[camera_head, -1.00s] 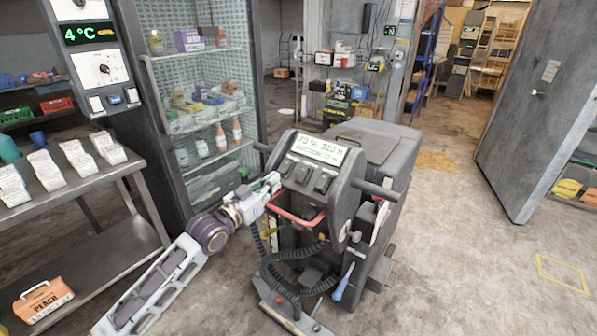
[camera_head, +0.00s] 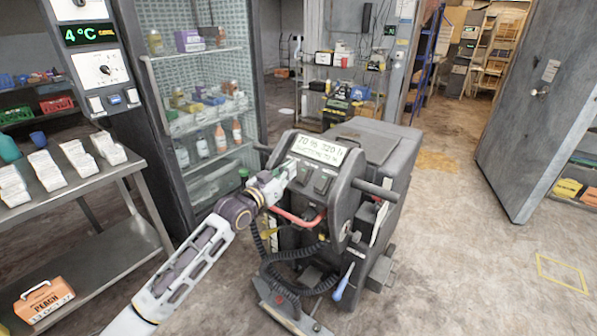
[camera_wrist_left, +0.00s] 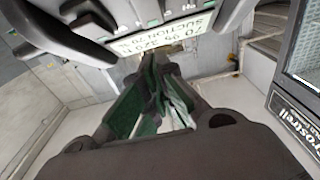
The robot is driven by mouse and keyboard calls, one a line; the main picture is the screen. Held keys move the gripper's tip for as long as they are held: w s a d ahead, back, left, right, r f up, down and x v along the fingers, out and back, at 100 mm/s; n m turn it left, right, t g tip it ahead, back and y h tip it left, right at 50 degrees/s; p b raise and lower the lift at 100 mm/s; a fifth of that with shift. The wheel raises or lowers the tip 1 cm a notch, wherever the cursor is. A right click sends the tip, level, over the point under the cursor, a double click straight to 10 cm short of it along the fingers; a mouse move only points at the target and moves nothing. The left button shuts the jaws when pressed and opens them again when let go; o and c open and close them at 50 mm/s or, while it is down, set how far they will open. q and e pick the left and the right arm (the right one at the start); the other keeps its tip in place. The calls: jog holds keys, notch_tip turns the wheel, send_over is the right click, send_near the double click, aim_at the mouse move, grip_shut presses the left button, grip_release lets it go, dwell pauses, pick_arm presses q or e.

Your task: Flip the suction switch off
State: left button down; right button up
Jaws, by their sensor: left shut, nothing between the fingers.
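The grey floor-cleaning machine (camera_head: 345,200) stands in the middle of the head view. Its console has a lit display (camera_head: 318,149), with SUCTION on its lower line, and dark rocker switches (camera_head: 322,184) below it. My left gripper (camera_head: 288,169) is shut and empty at the left end of the switch row, covering the leftmost switch. I cannot tell whether it touches that switch. In the left wrist view the closed green-lined fingers (camera_wrist_left: 157,105) point toward the edge of the display (camera_wrist_left: 180,35), with dark switches (camera_wrist_left: 145,12) beside it. My right gripper is out of view.
A glass-door fridge (camera_head: 205,100) is behind left, and a steel table (camera_head: 110,245) with white packets is at left.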

aim_at(300, 182)
pick_arm(q)
jog(key=w+d+f, duration=0.1)
jog(key=w+d, duration=0.1)
jog(key=w+d+f, duration=0.1)
jog(key=w, duration=0.1)
jog(key=shift+f, duration=0.3)
jog(key=shift+w+d+r+p, duration=0.1)
jog(key=shift+w+p, duration=0.05)
jog(key=shift+p, duration=0.25)
jog(key=shift+w+d+g+y+p, duration=0.15)
jog(key=shift+g+y+p, duration=0.2)
jog(key=shift+p, duration=0.3)
jog(key=shift+f, duration=0.2)
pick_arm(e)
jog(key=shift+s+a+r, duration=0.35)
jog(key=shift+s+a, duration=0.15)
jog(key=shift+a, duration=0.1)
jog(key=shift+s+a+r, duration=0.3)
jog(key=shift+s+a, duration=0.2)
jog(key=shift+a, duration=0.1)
